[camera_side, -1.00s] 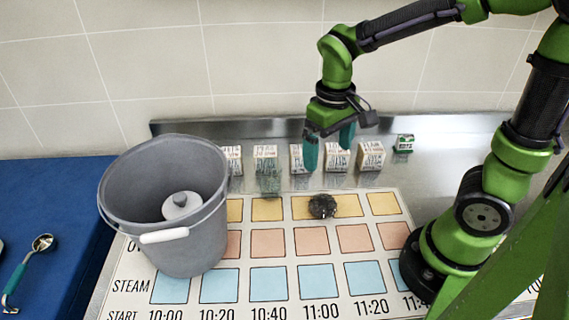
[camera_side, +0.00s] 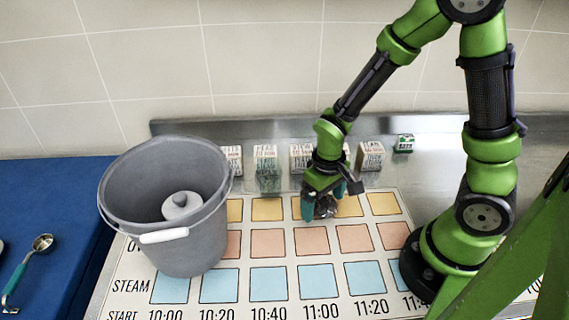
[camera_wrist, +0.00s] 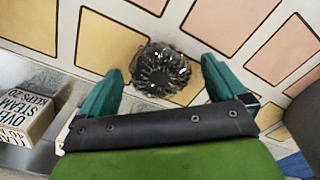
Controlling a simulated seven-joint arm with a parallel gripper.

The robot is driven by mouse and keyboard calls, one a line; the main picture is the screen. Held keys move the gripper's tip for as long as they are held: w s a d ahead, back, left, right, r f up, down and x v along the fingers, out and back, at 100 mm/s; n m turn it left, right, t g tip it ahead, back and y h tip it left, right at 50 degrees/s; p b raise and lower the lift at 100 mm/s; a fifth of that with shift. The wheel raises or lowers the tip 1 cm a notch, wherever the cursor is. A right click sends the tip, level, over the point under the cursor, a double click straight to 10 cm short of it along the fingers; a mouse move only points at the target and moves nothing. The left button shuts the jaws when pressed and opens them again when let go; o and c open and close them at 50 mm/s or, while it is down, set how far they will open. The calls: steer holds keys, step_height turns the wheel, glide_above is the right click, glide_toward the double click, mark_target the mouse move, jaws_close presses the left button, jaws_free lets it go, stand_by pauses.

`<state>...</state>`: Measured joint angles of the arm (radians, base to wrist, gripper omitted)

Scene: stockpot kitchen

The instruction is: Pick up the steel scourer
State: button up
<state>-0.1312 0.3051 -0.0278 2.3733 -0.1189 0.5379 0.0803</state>
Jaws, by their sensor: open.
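The steel scourer (camera_side: 327,207) is a dark, shiny coil of metal lying on the printed chart, on the top row of yellow squares. In the wrist view the scourer (camera_wrist: 160,69) lies ahead of and between my two teal fingers, with a gap on each side. My gripper (camera_side: 322,203) is low over the scourer, pointing down, and partly hides it in the side view. In the wrist view my gripper (camera_wrist: 158,82) is open and holds nothing.
A grey bucket (camera_side: 180,254) with a white handle stands left on the chart (camera_side: 128,303); a grey lidded thing (camera_side: 181,205) is inside. Several small printed boxes (camera_side: 265,158) line the back near the steel upstand. A ladle (camera_side: 28,262) lies on the blue surface at far left.

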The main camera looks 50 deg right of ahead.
steer(key=shift+f, duration=0.25)
steer(key=c, duration=1.1)
steer(key=shift+r, duration=0.1)
